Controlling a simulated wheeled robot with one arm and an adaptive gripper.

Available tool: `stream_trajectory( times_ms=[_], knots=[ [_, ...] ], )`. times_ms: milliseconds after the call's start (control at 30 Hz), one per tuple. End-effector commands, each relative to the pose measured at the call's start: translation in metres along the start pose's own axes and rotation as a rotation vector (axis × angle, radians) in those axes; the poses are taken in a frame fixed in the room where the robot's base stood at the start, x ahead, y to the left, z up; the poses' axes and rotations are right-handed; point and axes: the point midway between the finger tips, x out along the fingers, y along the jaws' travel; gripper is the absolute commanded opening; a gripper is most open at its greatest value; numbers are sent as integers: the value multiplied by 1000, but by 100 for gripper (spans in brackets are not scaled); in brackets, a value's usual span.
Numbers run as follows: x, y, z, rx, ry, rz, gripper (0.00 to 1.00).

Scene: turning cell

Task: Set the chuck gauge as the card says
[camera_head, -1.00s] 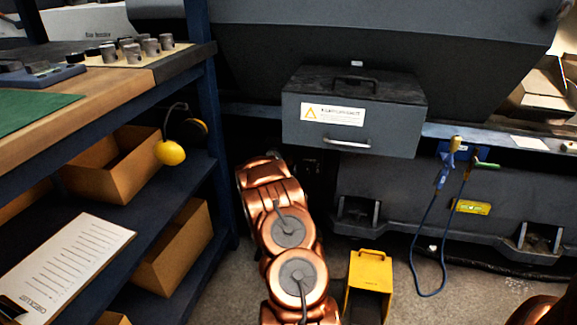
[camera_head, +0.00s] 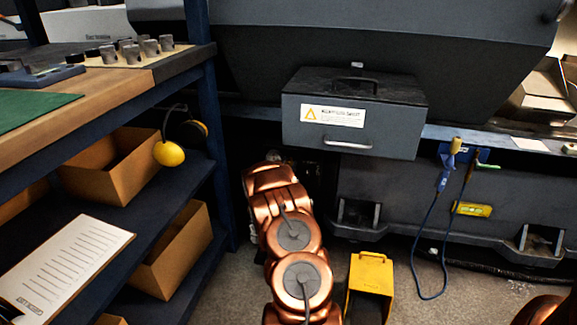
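I cannot pick out a chuck gauge in the head view. A clipboard with a printed sheet (camera_head: 66,262) lies on the lower shelf at the left; its lines are too small to read. I cannot tell whether it is the task's card. A white label with a yellow warning triangle (camera_head: 333,115) is on the front of a dark grey box (camera_head: 400,125). My copper arm reaches in from the bottom middle toward the dark space below that box. My gripper is not visible.
A bench (camera_head: 125,88) at the left bears several grey cylinders (camera_head: 133,52). Cardboard bins (camera_head: 112,175) and yellow earmuffs (camera_head: 168,153) are below. A yellow bin (camera_head: 371,275) stands on the floor right of my arm. Blue cords (camera_head: 426,235) hang from the machine.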

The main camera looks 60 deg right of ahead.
Motion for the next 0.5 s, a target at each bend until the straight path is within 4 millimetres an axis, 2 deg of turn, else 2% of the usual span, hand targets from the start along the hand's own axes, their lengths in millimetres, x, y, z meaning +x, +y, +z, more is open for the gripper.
stream_trajectory(
  times_ms=[33,267,500],
  knots=[
    [0,0,0,0,0,1,23],
    [0,0,0,0,0,1,0],
    [0,0,0,-18,-1,0,0]
  ],
)
